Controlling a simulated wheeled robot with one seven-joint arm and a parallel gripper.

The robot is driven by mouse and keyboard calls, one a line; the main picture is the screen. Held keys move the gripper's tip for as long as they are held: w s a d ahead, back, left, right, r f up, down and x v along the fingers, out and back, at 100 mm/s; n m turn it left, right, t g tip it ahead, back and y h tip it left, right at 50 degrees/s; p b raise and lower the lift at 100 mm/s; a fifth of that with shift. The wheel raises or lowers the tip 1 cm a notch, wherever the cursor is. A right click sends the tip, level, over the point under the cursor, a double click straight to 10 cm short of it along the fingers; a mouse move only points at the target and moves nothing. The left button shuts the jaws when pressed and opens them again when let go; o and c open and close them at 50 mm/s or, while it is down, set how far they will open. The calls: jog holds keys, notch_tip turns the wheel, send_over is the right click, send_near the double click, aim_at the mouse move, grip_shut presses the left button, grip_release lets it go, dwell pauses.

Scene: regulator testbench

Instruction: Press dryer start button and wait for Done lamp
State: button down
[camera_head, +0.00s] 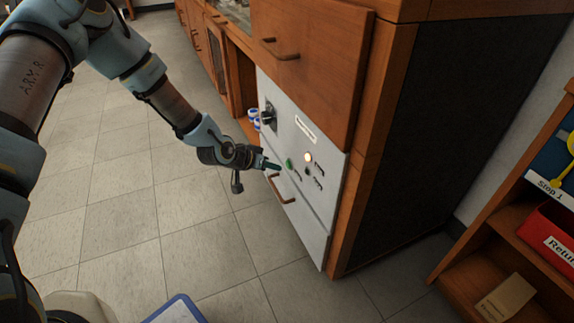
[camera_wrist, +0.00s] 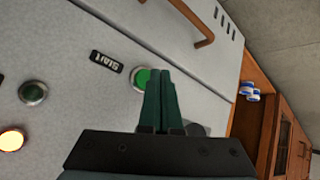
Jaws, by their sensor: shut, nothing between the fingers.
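The dryer's pale front panel (camera_head: 297,122) is set in a wooden cabinet. Its green start button (camera_head: 289,162) also shows in the wrist view (camera_wrist: 140,78) beside a label reading "Start" (camera_wrist: 107,62). My gripper (camera_head: 276,167) is shut and empty, its fingertips right by the button. In the wrist view the fingers (camera_wrist: 161,74) cover the button's edge; I cannot tell whether they touch it. One lamp (camera_head: 308,157) glows warm white, also in the wrist view (camera_wrist: 11,140). A dark green, unlit lamp (camera_wrist: 33,93) sits near it. The lamp labels are unreadable.
A dark knob (camera_head: 269,116) sits on the panel's upper left. A handle (camera_head: 281,188) juts out below the button. A wooden drawer (camera_head: 310,60) is above. At right, a shelf holds a red bin (camera_head: 552,236). The tiled floor (camera_head: 120,190) at left is open.

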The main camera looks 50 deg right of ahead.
jog(key=shift+w+a+p, duration=0.15)
jog(key=shift+w+a, duration=0.1)
jog(key=shift+a, duration=0.45)
jog(key=shift+w+a+p, duration=0.2)
jog(key=shift+w+a, duration=0.1)
jog(key=shift+a, duration=0.45)
jog(key=shift+w+a+p, duration=0.15)
jog(key=shift+w+a, duration=0.1)
jog(key=shift+a, duration=0.45)
